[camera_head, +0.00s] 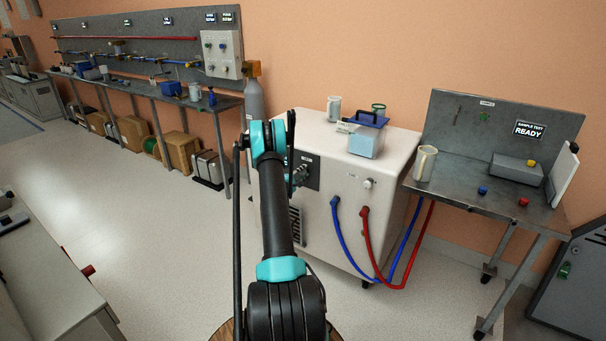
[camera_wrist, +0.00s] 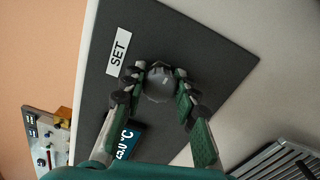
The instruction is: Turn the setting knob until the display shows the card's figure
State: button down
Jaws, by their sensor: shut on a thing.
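The setting knob (camera_wrist: 160,83) is a round grey knob on a dark panel (camera_wrist: 215,65) in the wrist view, beside a white label reading "SET" (camera_wrist: 118,50). My gripper (camera_wrist: 161,90) is shut on the knob, one finger on each side. The display (camera_wrist: 128,140) is partly hidden by my finger; its visible part reads about "5.0 °C", and any digits before that are unclear. In the head view the panel (camera_head: 311,160) is on the front of a white machine (camera_head: 325,215), with my gripper (camera_head: 300,176) against it. A small card (camera_head: 346,127) stands on the machine's top; its figure is too small to read.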

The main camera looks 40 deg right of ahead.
jog(key=m, duration=0.5)
jog(key=shift+s, duration=0.1)
jog(key=shift+m, duration=0.4)
jog(key=c, duration=1.1)
grip_release()
jog(key=shift+c, duration=0.2)
jog(key=v, duration=0.7)
jog(key=shift+a, duration=0.25)
